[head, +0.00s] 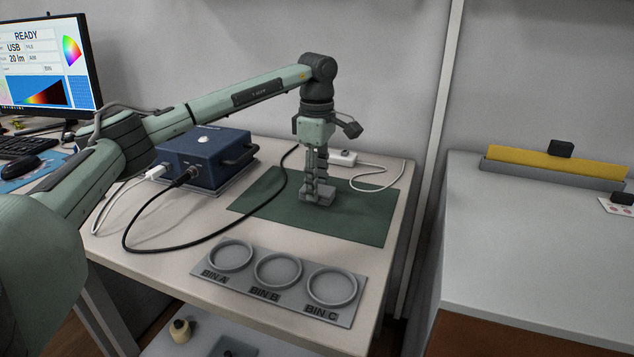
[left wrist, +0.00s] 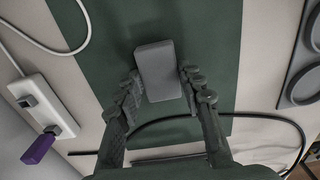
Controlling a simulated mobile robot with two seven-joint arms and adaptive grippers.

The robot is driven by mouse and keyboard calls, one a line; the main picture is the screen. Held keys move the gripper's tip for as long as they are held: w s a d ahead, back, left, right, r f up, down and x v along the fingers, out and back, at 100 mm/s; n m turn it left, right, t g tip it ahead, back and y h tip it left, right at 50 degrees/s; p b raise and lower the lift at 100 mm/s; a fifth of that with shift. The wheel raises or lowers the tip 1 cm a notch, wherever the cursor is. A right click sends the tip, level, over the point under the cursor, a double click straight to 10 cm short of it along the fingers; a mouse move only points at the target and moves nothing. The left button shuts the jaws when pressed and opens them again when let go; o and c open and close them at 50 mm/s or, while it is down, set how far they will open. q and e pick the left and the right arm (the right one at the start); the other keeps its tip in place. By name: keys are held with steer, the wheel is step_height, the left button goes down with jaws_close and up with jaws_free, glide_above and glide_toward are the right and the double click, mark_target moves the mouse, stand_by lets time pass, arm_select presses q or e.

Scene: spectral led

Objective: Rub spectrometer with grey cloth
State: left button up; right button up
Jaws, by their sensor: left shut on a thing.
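The spectrometer appears to be the blue box (head: 203,160) on the table in the head view, with a white knob on top and cables at its front. My left gripper (head: 318,184) points down over the green mat, to the right of the box and apart from it. It is shut on a small grey block-like piece, which seems to be the grey cloth (head: 318,195). In the left wrist view the grey cloth (left wrist: 158,70) sits between the two fingertips. I cannot tell whether it touches the mat. My right gripper is not in view.
The green mat (head: 365,220) is otherwise bare. A holder with three round bins (head: 279,271) lies in front. A black cable (head: 150,249) loops from the box across the table. A white power strip (head: 342,158) lies behind the mat. A monitor (head: 45,70) stands at left.

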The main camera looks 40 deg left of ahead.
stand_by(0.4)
arm_select(q)
steer(key=shift+r+p, duration=2.45)
steer(key=shift+r, duration=0.6)
